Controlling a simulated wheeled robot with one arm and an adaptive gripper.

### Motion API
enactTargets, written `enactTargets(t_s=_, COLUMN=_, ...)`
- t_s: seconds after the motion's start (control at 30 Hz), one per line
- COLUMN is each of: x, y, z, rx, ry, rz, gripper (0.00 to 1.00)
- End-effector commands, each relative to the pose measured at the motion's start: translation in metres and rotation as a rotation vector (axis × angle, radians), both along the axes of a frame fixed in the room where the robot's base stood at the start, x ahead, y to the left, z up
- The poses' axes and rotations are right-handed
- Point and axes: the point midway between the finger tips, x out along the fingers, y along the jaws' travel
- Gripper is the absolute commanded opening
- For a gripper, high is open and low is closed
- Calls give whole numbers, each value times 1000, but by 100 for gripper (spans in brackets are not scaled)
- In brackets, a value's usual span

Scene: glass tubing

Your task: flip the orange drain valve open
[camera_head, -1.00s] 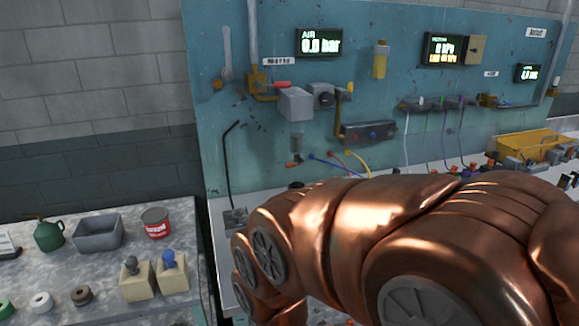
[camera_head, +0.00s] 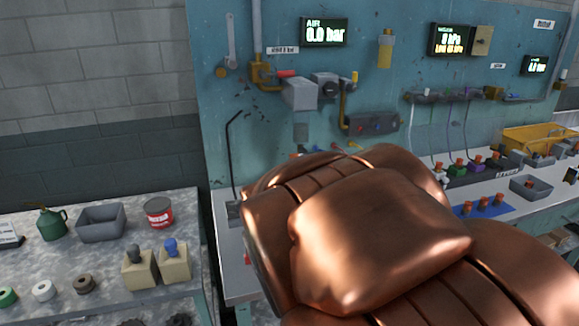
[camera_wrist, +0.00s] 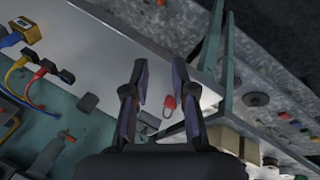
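The orange drain valve (camera_wrist: 66,136) shows small in the wrist view, at the lower end of a grey filter bowl (camera_wrist: 48,157) on the teal panel, left of my gripper. I cannot tell the valve's lever position. My gripper (camera_wrist: 161,72) is open in the wrist view, its two dark fingers apart with nothing held. It is clear of the valve. The head view hides the gripper behind my arm.
A red padlock (camera_wrist: 168,106) appears between the fingers, farther off near the bench edge. Red and yellow hoses (camera_wrist: 40,72) are at the left of the wrist view. A black bent rod (camera_head: 231,155) stands left of the bowl. The air display (camera_head: 325,32) reads 0.0 bar.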

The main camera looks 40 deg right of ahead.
Motion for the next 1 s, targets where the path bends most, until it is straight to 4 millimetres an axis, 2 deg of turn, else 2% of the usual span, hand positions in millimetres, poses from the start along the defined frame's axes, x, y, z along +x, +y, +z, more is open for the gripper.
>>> enactTargets(t_s=0.03, x=11, y=-19, z=0, rx=-55, ry=-21, rz=23, gripper=18)
enactTargets(t_s=0.2, x=49, y=-76, z=16, rx=-257, ry=-69, rz=141, gripper=0)
enactTargets(t_s=0.5, x=104, y=-162, z=52, rx=-647, ry=-49, rz=394, gripper=0)
enactTargets(t_s=0.8, x=154, y=-218, z=81, rx=-1026, ry=80, rz=700, gripper=0)
enactTargets(t_s=1.0, x=188, y=-238, z=86, rx=-1256, ry=202, rz=932, gripper=0)
